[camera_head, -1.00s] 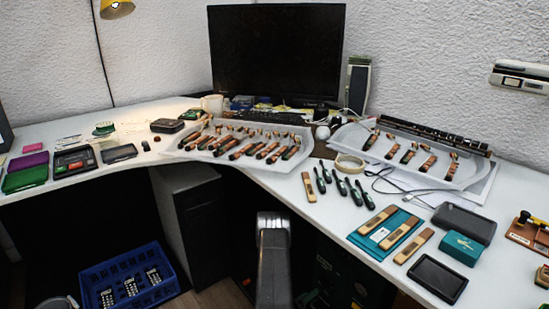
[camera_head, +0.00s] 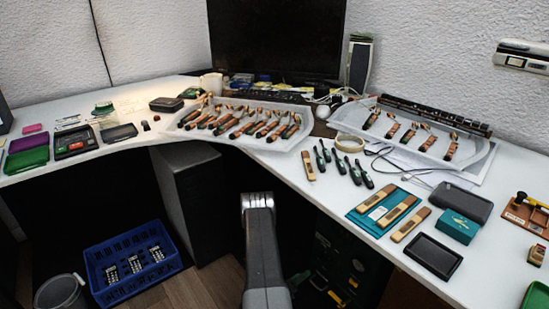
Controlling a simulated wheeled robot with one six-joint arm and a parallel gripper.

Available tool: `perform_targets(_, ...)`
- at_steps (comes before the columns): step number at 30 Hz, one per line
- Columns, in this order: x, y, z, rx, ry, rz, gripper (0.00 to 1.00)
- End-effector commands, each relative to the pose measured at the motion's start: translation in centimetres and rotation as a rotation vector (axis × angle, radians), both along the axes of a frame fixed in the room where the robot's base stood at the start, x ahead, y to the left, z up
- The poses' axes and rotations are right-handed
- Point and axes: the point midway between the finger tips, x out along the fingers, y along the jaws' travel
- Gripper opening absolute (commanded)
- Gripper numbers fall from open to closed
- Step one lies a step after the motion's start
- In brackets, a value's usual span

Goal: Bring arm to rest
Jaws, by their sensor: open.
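My arm rises from the bottom middle of the head view. My gripper (camera_head: 257,200) is at its upper end, in front of the desk's curved inner edge, and is empty. It touches nothing that I can see. The fingers are small and seen from behind, so their gap is hard to make out. A white tray (camera_head: 232,140) with several piano action parts lies on the desk beyond it. A second white tray (camera_head: 480,150) with several similar parts lies at the right.
The white desk (camera_head: 150,140) curves around my arm. Dark-handled tools (camera_head: 355,172), a teal mat (camera_head: 372,226) with wooden pieces and a black tray (camera_head: 434,257) lie to the right. A blue crate (camera_head: 130,263) stands on the floor at left. Open space lies below the desk edge.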

Motion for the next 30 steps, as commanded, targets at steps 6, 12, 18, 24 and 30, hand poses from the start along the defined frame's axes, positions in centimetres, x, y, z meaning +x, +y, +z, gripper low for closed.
perform_targets(6, 2.0, -2.5, -0.2, -0.001, -0.003, -0.004, 0.6)
perform_targets(12, 4.0, -5.0, -0.4, -0.001, -0.004, -0.005, 0.6)
perform_targets(18, 6.4, -7.9, -0.4, -0.003, -0.006, -0.004, 0.6)
perform_targets(24, 6.2, -7.5, 0.0, 0.103, -0.133, 0.001, 0.6)
perform_targets(30, 6.2, -7.5, 0.0, 0.205, -0.264, 0.0, 0.6)
